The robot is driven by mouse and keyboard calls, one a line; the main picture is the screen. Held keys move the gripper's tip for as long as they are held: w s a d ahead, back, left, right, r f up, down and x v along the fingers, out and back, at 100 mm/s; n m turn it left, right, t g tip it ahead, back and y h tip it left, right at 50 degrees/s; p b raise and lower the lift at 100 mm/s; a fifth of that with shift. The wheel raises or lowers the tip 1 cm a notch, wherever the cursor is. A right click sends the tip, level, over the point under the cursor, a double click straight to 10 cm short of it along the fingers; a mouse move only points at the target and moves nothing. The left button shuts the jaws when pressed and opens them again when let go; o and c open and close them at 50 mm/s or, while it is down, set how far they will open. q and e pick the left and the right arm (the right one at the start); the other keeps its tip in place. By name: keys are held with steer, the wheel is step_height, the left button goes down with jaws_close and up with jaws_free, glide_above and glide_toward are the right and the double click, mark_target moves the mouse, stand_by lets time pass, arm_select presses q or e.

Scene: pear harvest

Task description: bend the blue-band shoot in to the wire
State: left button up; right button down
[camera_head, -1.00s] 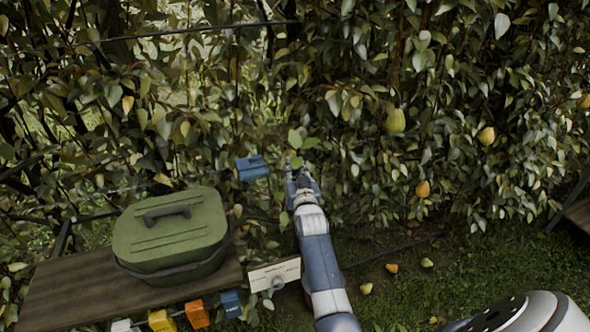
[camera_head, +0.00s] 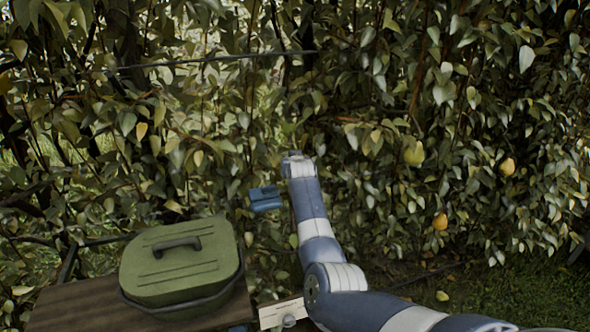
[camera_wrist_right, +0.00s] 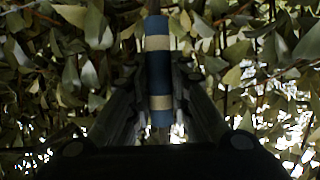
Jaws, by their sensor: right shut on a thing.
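The blue-band shoot (camera_wrist_right: 157,27) shows in the right wrist view as an upright stem with blue and pale bands. It stands between the two dark fingers of my right gripper (camera_wrist_right: 159,82), which is shut on it. In the head view my right arm reaches up into the foliage, and its gripper is hidden beyond the wrist. A dark wire (camera_head: 215,59) runs across the hedge, above and left of the wrist. My left gripper is not in view.
A blue block-like piece (camera_head: 265,199) sits just left of my right wrist. A green lidded box (camera_head: 180,262) stands on a wooden board (camera_head: 85,303) at lower left. A pale plate (camera_head: 280,312) is beside it. Pears (camera_head: 414,154) hang at the right among dense leaves.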

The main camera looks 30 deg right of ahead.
steer(key=shift+f, duration=0.2)
steer(key=shift+r, duration=0.1)
steer(key=c, duration=1.9)
jaws_free()
steer(key=o, duration=0.4)
steer(key=shift+w, duration=0.15)
steer(key=shift+o, duration=0.2)
steer(key=shift+w+f, duration=0.2)
steer(key=shift+w+d+f, duration=0.1)
steer(key=shift+r, duration=0.2)
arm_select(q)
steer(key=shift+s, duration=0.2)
arm_select(e)
steer(key=v, duration=1.2)
steer(key=shift+f, duration=0.1)
